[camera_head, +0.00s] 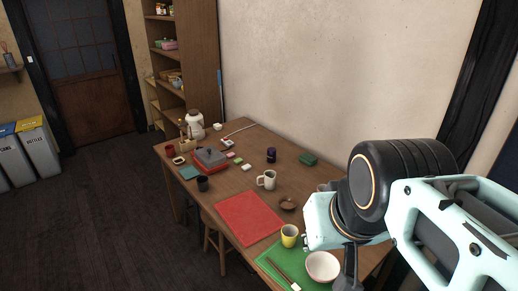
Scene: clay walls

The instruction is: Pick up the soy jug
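I cannot tell for sure which thing is the soy jug. A large pale rounded jug (195,124) with a dark top stands upright at the far left end of the wooden table (236,184). A small dark purple, lidded-looking vessel (271,155) stands near the wall side, mid-table. A wooden caddy (184,141) with small containers stands by the pale jug; its contents are too small to make out. My gripper (349,272) is at the lower right, over the table's near end and far from these things. It is partly hidden and its fingers do not show clearly.
A red hotplate-like box (210,158), black cup (202,184), cream mug (266,180), small brown dish (288,203), yellow cup (289,236) and white bowl (322,267) stand on the table. A red mat (248,218) lies bare. A stool (217,243) stands at the table's left side; open floor lies left.

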